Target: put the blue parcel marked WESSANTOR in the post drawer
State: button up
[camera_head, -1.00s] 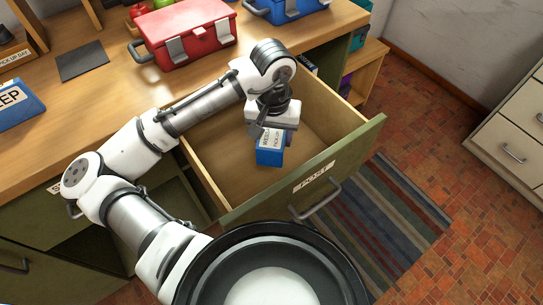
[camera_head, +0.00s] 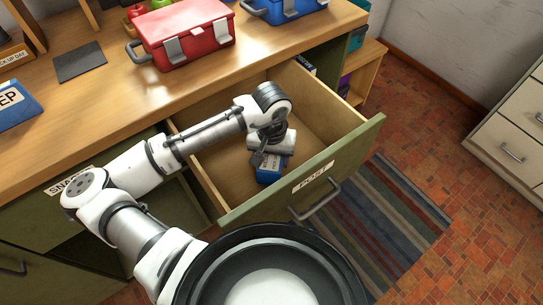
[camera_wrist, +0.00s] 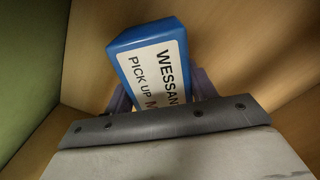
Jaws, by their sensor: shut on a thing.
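The blue parcel (camera_head: 270,174) has a white label; in the wrist view the parcel (camera_wrist: 150,38) reads "WESSAN..." and "PICK UP", with the rest hidden by my gripper. My gripper (camera_head: 268,158) is shut on it and holds it low inside the open post drawer (camera_head: 313,177). The drawer front is green, has a "POST" label and a grey handle, and is pulled out. Wooden drawer surfaces surround the parcel in the wrist view. I cannot tell whether its underside touches the drawer floor.
A red toolbox (camera_head: 185,35) and a blue box (camera_head: 285,8) stand on the wooden counter (camera_head: 120,105) above. Another labelled item (camera_head: 306,65) is at the drawer's back. A striped rug (camera_head: 375,220) lies below.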

jog(key=o, duration=1.1)
jog(key=shift+f, duration=0.1)
notch_tip(320, 180, up, 12)
jog(key=shift+r+p, duration=0.2)
jog(key=shift+p, duration=0.15)
